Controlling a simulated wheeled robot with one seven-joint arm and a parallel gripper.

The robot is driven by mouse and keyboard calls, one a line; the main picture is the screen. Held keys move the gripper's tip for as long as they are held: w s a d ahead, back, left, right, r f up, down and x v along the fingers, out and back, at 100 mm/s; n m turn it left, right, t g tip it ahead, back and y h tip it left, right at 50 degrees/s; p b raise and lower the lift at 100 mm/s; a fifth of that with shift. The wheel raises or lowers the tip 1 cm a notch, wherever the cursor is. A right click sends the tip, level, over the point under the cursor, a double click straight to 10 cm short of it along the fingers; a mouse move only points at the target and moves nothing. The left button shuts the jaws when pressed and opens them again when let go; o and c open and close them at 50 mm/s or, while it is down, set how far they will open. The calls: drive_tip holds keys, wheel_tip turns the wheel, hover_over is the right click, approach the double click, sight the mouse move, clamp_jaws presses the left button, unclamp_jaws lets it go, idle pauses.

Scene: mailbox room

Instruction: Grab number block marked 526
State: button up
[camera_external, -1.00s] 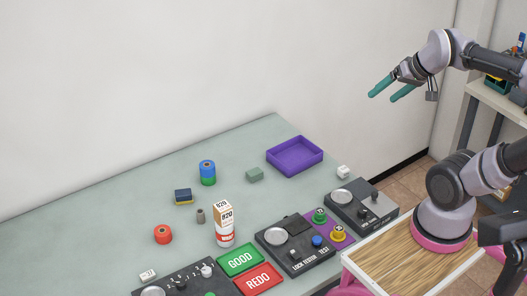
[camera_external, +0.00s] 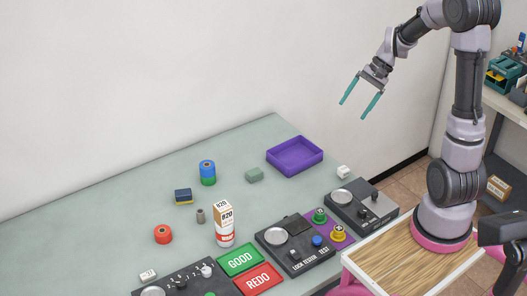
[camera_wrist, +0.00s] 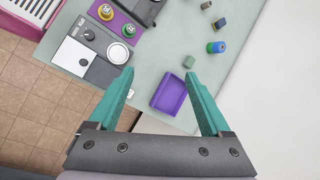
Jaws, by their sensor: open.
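My gripper (camera_external: 354,110) is open and empty, high above the right part of the table, fingers pointing down. In the wrist view its fingers (camera_wrist: 159,73) stand wide apart, with the table far below. A small white block with dark marks (camera_external: 148,275) lies at the table's front left. Another small white block (camera_external: 343,171) lies near the right table edge, behind the right device. The marks on both are too small to read, so I cannot tell which is 526.
A purple tray (camera_external: 271,166), also below in the wrist view (camera_wrist: 154,100), stands at the back right. Small coloured pieces lie in the middle.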

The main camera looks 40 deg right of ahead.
drive_tip(key=w+d+f+m+y, duration=0.2)
drive_tip(key=w+d+f+m, duration=0.15)
drive_tip(key=f, duration=0.45)
drive_tip(key=w+d+f+m+y, duration=0.2)
drive_tip(key=d+f, duration=0.2)
drive_tip(key=f, duration=0.4)
drive_tip(key=m+t+y, duration=0.2)
drive_tip(key=m+t, duration=0.2)
drive_tip(key=m, duration=0.2)
approach(338, 172)
drive_tip(key=x, duration=1.1)
drive_tip(key=shift+c, duration=0.4)
clamp_jaws()
